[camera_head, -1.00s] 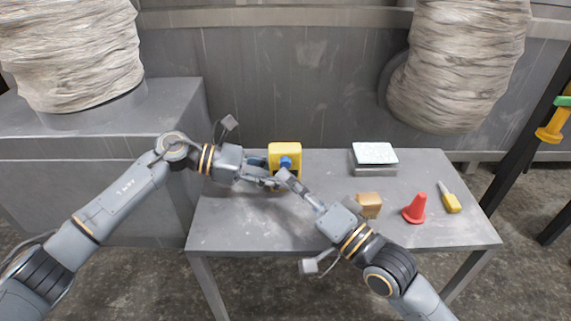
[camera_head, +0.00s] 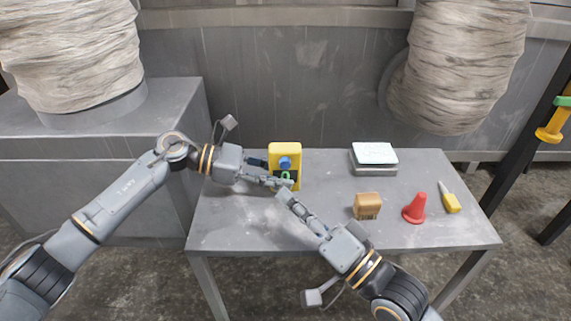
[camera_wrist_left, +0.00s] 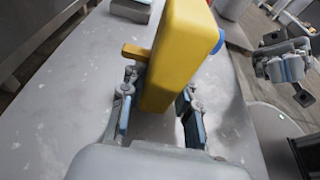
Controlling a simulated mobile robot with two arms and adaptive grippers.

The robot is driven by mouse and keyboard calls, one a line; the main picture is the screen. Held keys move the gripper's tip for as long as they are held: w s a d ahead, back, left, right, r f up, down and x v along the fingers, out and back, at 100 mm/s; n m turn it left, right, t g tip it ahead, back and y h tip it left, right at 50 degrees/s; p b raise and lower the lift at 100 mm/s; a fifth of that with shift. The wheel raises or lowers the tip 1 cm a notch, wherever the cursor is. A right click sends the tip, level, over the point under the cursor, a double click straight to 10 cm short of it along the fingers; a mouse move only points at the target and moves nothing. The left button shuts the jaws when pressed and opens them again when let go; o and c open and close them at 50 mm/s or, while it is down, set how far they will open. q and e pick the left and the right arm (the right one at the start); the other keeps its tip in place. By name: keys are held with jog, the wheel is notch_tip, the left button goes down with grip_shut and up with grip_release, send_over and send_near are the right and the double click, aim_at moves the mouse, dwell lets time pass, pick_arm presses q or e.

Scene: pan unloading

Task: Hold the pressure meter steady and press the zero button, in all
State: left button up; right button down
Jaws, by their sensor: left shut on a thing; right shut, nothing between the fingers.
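The yellow pressure meter (camera_head: 285,149) stands upright on the table, with a blue knob on its front and a dark panel with a green mark below it. My left gripper (camera_head: 279,183) is shut on the meter's lower part from the left. In the left wrist view the meter (camera_wrist_left: 182,50) sits between the blue-padded fingers of that gripper (camera_wrist_left: 158,115). My right gripper (camera_head: 283,194) is shut and empty, just in front of and below the meter's panel. It looks apart from the meter. I cannot make out the zero button for certain.
The table's front left is clear.

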dwell(0.4)
pick_arm(q)
jog(key=o, duration=0.9)
jog(key=shift+a, duration=0.1)
